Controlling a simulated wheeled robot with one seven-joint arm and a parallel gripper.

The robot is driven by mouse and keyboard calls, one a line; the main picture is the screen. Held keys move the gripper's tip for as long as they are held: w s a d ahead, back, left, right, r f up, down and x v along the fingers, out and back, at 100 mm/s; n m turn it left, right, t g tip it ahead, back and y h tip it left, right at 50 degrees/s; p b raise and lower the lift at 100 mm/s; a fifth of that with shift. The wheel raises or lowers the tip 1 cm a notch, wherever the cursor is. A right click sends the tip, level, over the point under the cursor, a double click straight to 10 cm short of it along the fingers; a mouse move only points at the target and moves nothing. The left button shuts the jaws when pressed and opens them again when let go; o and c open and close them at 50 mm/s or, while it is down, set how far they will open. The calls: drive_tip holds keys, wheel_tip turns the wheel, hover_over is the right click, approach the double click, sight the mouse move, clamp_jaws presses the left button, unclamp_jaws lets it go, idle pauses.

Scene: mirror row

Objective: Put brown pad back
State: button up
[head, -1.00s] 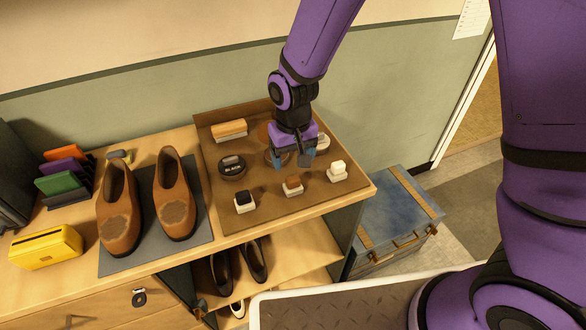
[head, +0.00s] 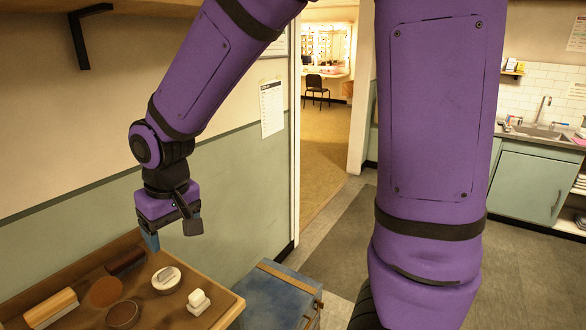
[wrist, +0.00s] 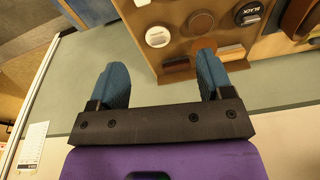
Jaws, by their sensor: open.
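The brown pad is in neither view now; the front part of the tray is cut off. The wooden tray (head: 72,287) shows at the lower left of the head view and at the top of the wrist view (wrist: 172,11). On its right side stands a white pad on a small block (head: 198,301). My gripper (head: 172,231) is open and empty, up near the wall and above the tray's back right. In the wrist view its two blue fingers (wrist: 162,72) are wide apart with nothing between them.
A blue chest (head: 275,299) stands right of the counter. The floor (head: 335,235) beyond is clear.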

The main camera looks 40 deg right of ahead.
drive_tip(key=s+d+r+m+t, duration=0.2)
drive_tip(key=s+d+r+t, duration=0.1)
drive_tip(key=s+d+r, duration=1)
drive_tip(key=s+d, duration=0.1)
drive_tip(key=s, duration=0.3)
drive_tip(key=shift+d+r+t+h, duration=0.25)
drive_tip(key=shift+d+t+h, duration=0.05)
idle(0.4)
